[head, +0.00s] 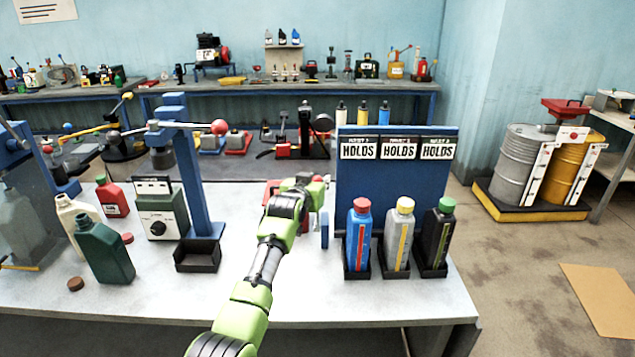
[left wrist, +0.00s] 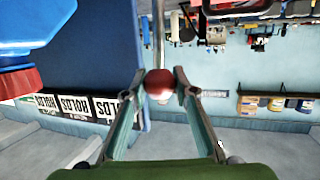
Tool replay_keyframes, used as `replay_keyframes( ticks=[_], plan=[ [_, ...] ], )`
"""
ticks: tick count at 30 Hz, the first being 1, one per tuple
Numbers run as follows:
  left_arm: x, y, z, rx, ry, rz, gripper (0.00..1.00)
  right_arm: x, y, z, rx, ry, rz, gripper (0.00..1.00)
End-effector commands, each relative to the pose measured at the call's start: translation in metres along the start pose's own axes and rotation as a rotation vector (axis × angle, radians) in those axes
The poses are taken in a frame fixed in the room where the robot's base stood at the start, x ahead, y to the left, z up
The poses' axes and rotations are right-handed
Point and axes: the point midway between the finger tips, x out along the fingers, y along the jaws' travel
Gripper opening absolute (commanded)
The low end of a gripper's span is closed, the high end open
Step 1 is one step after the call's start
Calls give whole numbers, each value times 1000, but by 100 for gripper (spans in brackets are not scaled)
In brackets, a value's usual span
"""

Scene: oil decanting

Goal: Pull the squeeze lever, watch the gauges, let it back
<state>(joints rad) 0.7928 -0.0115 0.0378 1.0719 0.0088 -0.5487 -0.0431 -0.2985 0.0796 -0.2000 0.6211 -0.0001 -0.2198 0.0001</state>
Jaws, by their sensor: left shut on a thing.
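My left gripper (head: 312,186) reaches over the white bench, left of the blue panel (head: 345,190). In the left wrist view its fingers (left wrist: 158,92) are closed around a red ball knob (left wrist: 158,79), with a thin rod running from it. My gripper and arm hide most of this lever in the head view. I see no gauge reading there that I can make out. A grey-green box with a dial (head: 161,224) stands to the left. My right gripper is not in view.
Blue (head: 358,235), grey (head: 398,236) and black (head: 438,236) bottles stand in holders before the panel's HOLDS signs. A blue post press (head: 190,170) with a red-knobbed bar stands left. The front bench strip is clear.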

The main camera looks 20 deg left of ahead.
Motion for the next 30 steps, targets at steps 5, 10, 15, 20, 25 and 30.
replay_keyframes(
  ticks=[5,10,15,20,25,30],
  plan=[
    [0,-3,-3,2,6,-4,0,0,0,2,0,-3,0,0],
    [0,-3,-2,2,5,-4,0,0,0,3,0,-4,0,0],
    [0,-2,-1,2,3,-3,43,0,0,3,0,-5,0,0],
    [0,-1,0,1,1,-2,43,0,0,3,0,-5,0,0],
    [-3,-1,1,1,0,-1,43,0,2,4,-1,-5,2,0],
    [-17,-1,1,1,0,-1,43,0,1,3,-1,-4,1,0]
  ],
)
